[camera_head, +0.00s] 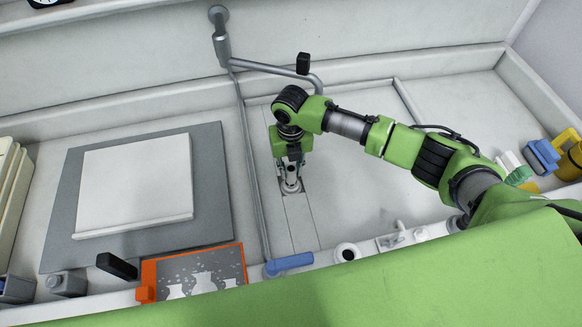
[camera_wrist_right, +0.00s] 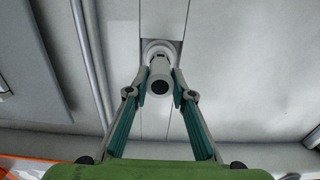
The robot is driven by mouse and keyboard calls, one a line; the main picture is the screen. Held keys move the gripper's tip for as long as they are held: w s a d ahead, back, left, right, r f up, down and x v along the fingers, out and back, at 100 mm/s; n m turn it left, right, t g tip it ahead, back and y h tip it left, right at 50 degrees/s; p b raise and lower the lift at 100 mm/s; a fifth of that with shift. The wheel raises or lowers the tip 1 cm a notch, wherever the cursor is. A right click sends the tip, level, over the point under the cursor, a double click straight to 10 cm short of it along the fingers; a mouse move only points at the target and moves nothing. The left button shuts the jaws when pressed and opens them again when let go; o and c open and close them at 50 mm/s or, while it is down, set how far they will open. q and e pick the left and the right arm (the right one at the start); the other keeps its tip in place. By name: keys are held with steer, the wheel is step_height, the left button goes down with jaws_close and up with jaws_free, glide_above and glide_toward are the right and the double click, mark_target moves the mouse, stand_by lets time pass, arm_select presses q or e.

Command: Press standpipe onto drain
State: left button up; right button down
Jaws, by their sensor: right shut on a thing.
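The standpipe (camera_wrist_right: 159,72) is a short pale tube with a dark open end towards the camera in the right wrist view. My right gripper (camera_wrist_right: 160,92) is shut on it, with a teal-padded finger on each side. The drain (camera_wrist_right: 158,47) is a round light fitting directly behind the tube in that view. In the head view my right gripper (camera_head: 290,163) points down over the drain (camera_head: 291,187) in the sink floor. The standpipe (camera_head: 292,174) shows between the fingers, close above or at the drain. I cannot tell whether it is seated. My left gripper is out of view.
A faucet (camera_head: 222,45) with a long spout stands behind the drain. A white board (camera_head: 135,185) on a grey mat lies left. An orange-framed picture panel (camera_head: 200,270) and a blue-handled item (camera_head: 289,263) are at the front. Bare sink floor extends right of the drain.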

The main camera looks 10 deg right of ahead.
steer(key=shift+f, duration=0.25)
steer(key=c, duration=1.7)
jaws_free()
steer(key=shift+r, duration=0.1)
steer(key=shift+r+p, duration=3.5)
steer(key=shift+r, duration=0.5)
step_height(320, 180, up, 12)
steer(key=shift+f, duration=0.1)
